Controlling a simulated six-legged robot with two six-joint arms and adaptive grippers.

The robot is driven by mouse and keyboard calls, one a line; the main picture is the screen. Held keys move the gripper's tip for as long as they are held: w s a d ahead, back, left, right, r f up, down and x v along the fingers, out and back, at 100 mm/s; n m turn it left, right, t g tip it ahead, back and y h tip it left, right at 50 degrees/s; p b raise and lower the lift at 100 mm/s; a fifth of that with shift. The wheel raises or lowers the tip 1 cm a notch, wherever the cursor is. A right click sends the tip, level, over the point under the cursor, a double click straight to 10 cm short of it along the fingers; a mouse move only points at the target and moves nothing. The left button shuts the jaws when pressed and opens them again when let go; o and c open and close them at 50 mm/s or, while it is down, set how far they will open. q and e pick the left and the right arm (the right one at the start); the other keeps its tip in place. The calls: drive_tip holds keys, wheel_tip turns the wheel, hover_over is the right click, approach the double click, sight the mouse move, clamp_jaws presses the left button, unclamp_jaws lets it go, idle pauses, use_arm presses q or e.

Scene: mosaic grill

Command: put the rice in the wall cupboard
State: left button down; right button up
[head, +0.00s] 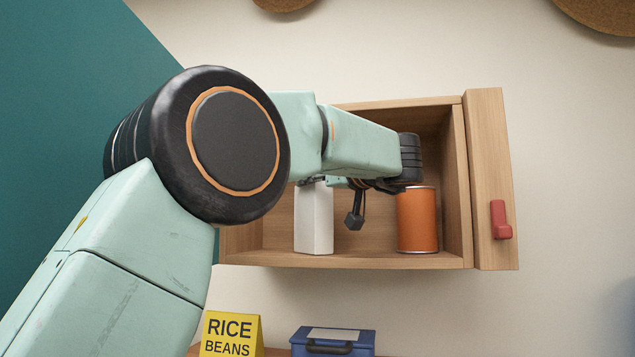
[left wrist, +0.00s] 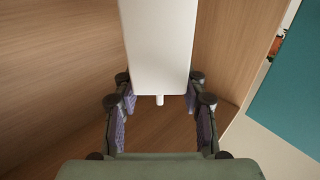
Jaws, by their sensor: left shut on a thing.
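A plain white carton (head: 314,222), which I take for the rice though no label shows, is upright inside the wooden wall cupboard (head: 350,259), at its left. My left gripper (left wrist: 160,108) is shut on the white carton, which also shows in the left wrist view (left wrist: 158,45) between the fingers, with a small white stub at its near end. In the head view my left arm reaches into the cupboard and partly hides the gripper and carton top. The carton's base is at or close to the cupboard floor; I cannot tell if it touches. My right gripper is not in view.
An orange can (head: 417,220) stands in the cupboard right of the carton. The cupboard door (head: 488,160) with a red handle (head: 501,220) is open at the right. Below are a yellow "RICE BEANS" sign (head: 230,334) and a blue box (head: 333,342).

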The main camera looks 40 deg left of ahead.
use_arm(q)
drive_tip(key=shift+s+a+r, duration=0.1)
drive_tip(key=shift+s, duration=0.3)
drive_tip(key=c, duration=1.1)
unclamp_jaws()
drive_tip(key=shift+a+f, duration=0.15)
drive_tip(key=shift+f, duration=0.05)
drive_tip(key=o, duration=0.3)
drive_tip(key=shift+w, duration=0.25)
drive_tip(key=shift+o, duration=0.2)
drive_tip(key=shift+w+d, duration=0.1)
drive_tip(key=shift+d, duration=0.15)
drive_tip(key=shift+s+a+r, duration=0.1)
drive_tip(key=shift+s+r, duration=0.05)
drive_tip(key=shift+s, duration=0.1)
drive_tip(key=shift+s+r, duration=0.15)
drive_tip(key=b+v, duration=0.1)
drive_tip(key=v, duration=1)
drive_tip(key=shift+d, duration=0.3)
